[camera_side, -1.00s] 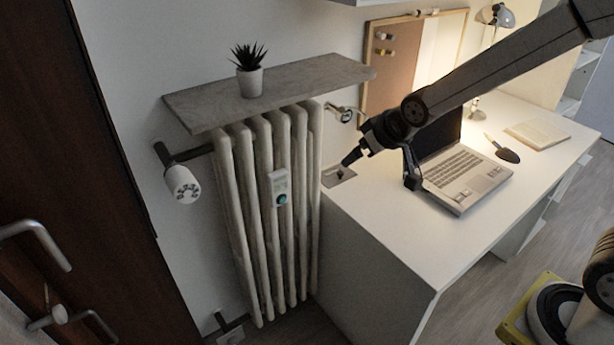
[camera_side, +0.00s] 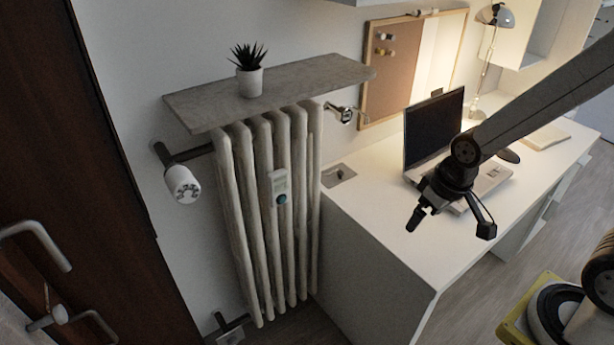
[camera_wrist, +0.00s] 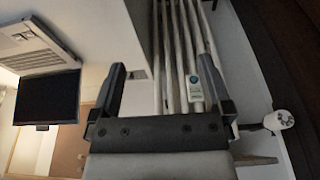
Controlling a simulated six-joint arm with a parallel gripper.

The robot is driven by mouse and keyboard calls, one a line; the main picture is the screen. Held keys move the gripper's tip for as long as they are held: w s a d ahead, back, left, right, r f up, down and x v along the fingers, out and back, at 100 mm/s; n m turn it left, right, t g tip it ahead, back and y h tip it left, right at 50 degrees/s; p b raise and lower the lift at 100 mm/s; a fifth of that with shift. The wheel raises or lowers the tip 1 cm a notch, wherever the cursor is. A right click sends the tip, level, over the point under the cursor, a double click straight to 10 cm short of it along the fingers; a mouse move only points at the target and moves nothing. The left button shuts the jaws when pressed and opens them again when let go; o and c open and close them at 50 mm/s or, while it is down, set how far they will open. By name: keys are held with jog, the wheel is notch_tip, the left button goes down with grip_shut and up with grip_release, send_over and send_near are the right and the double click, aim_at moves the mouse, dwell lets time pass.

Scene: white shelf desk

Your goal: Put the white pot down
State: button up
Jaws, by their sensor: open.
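The white pot (camera_side: 250,82) holds a dark spiky plant. It stands upright on the grey shelf board (camera_side: 310,82) above the radiator, left of centre in the side view. My gripper (camera_side: 450,226) is open and empty over the white desk, in front of the laptop, well to the right of the pot. In the wrist view my gripper's two fingers (camera_wrist: 168,92) are spread wide with nothing between them. I do not see the pot in the wrist view.
The white desk (camera_side: 370,225) carries an open laptop (camera_side: 432,130) behind my gripper. The radiator (camera_side: 262,190) stands left of the desk, with a valve (camera_side: 183,184) at its left. A corkboard (camera_side: 388,75) hangs on the wall. The desk's front left is clear.

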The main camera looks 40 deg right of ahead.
jog(key=w+a+r+m+t+y, duration=0.2)
jog(key=w+r+m, duration=0.2)
jog(key=w+m, duration=0.6)
jog(key=m+t+y, duration=0.5)
jog(key=m+t, duration=0.1)
jog(key=m, duration=1.2)
send_near(251, 68)
jog(key=shift+w+a+f, duration=0.2)
jog(key=shift+w+f, duration=0.2)
jog(key=shift+f, duration=0.15)
jog(key=shift+w+a+f, duration=0.2)
jog(key=shift+w+f, duration=0.2)
jog(key=shift+f, duration=0.15)
jog(key=shift+w+a+r+m, duration=0.1)
jog(key=shift+w+r+m, duration=0.3)
jog(key=shift+m, duration=0.1)
jog(key=shift+x, duration=1.25)
jog(key=shift+a, duration=0.1)
jog(key=shift+x, duration=2.55)
jog(key=shift+s+a, duration=0.1)
jog(key=shift+a, duration=0.05)
